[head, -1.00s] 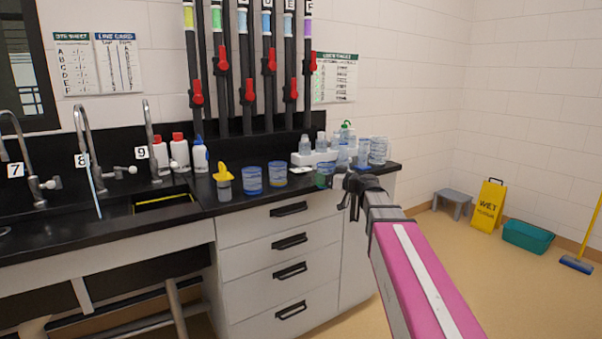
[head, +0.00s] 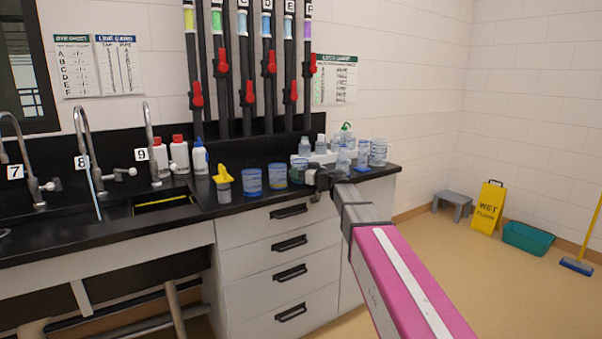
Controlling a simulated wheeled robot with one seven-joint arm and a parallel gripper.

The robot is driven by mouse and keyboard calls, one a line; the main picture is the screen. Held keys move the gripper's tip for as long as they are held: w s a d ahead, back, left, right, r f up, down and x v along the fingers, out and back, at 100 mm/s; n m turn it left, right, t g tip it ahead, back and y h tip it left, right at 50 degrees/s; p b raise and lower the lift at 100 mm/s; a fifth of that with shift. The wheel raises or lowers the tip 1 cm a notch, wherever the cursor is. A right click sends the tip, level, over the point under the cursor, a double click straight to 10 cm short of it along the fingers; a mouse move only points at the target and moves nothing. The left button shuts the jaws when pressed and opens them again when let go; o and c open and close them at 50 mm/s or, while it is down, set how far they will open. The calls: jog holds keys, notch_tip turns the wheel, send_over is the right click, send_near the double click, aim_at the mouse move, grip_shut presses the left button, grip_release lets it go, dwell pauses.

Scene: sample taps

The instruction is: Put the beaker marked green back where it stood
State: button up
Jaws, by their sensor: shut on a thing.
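My gripper (head: 313,178) is over the counter's front right part, seen from behind along my arm. It is shut on a small clear beaker (head: 299,172) that shows just left of the jaws. Most of this beaker is hidden by the gripper, and its mark cannot be read now. Two beakers with blue labels, one at left (head: 252,182) and one nearer the gripper (head: 277,176), stand on the counter to the left of it. I cannot tell whether the held beaker touches the counter.
A yellow-topped container (head: 223,184) stands left of the beakers. More glassware (head: 378,153) and small bottles (head: 321,143) crowd the counter's right end. Taps with red handles (head: 249,94) hang above. The black counter (head: 235,205) is bare along its front edge.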

jog(key=shift+f, duration=0.1)
jog(key=o, duration=0.9)
jog(key=shift+s+d, duration=0.1)
jog(key=v, duration=1.2)
